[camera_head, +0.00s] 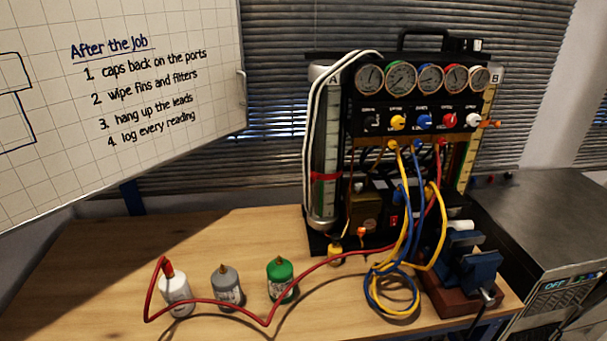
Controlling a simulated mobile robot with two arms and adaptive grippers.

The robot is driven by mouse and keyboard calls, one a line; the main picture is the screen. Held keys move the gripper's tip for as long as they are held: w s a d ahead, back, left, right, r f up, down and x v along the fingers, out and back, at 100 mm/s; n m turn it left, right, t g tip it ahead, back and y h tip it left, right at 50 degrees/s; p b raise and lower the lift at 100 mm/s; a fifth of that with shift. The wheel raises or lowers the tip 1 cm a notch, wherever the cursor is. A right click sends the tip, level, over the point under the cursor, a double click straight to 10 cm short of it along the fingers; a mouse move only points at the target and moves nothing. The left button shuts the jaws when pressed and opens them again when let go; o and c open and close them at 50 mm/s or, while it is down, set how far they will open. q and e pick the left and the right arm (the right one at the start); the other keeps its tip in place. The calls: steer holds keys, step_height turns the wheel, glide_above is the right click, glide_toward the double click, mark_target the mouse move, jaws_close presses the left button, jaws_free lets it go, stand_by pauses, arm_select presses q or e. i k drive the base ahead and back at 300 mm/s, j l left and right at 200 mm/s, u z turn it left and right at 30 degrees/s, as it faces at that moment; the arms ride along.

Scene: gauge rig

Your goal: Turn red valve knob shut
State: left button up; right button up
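The red valve knob (450,120) is on the black front panel of the gauge rig (350,122), in the row under the gauges. The blue knob (423,120) is just to its left and the white knob (473,119) just to its right. A yellow knob (397,122) and a dark knob (372,120) are further left. The picture is too small to tell how far the red knob is turned. Neither of my grippers is in view, and nothing is touching the red knob.
Yellow and blue hoses (374,290) hang below the knobs and coil on the wooden bench (110,250). A red hose (335,256) runs left to a white bottle (174,293), past grey (226,285) and green (281,280) bottles. A blue vise (472,268) stands front right.

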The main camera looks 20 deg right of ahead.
mark_target(449, 120)
steer(key=z, duration=1.5)
